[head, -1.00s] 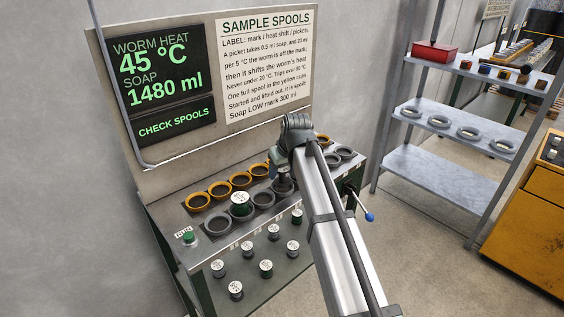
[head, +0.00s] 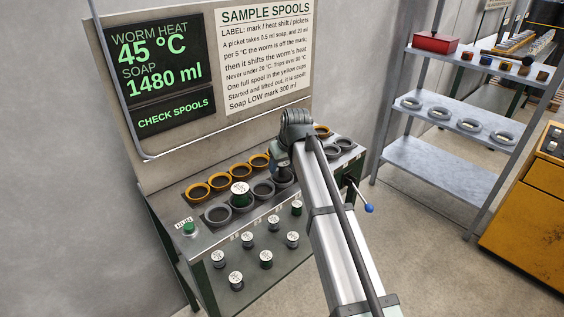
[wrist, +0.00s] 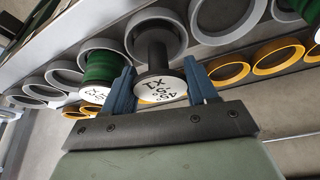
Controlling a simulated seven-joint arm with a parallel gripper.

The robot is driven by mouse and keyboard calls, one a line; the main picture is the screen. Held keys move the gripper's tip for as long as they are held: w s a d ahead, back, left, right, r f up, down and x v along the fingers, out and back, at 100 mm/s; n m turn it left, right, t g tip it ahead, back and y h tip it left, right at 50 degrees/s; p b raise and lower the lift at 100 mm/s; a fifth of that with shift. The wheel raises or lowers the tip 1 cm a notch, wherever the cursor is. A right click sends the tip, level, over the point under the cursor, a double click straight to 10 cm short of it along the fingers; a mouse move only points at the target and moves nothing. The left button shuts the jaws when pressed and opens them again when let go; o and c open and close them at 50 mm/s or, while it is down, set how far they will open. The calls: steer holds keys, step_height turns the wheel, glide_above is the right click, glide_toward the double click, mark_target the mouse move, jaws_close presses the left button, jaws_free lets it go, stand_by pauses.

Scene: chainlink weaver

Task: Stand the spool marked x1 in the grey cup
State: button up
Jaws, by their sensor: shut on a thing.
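My gripper (wrist: 161,84) has its two blue fingers closed around a spool with a bare dark core (wrist: 157,50). Its white label (wrist: 160,89) faces the wrist camera and appears to read x1, with other small marks. The spool's far end is at the mouth of a grey cup (wrist: 171,22). I cannot tell if it rests on the cup's floor. In the head view, my arm mostly hides the gripper and this spool. Another spool, wound in green (head: 240,195), stands in a grey cup to the left. It also shows in the wrist view (wrist: 100,67).
A row of yellow cups (head: 197,191) lies behind the grey cups (head: 217,216). Several white-topped spools (head: 265,260) stand on a lower shelf in front. A green button (head: 188,228) is at the left corner. A blue-tipped lever (head: 369,208) sticks out at right.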

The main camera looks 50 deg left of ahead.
steer(key=shift+f, duration=0.6)
stand_by(0.4)
steer(key=o, duration=1.3)
steer(key=shift+r, duration=4)
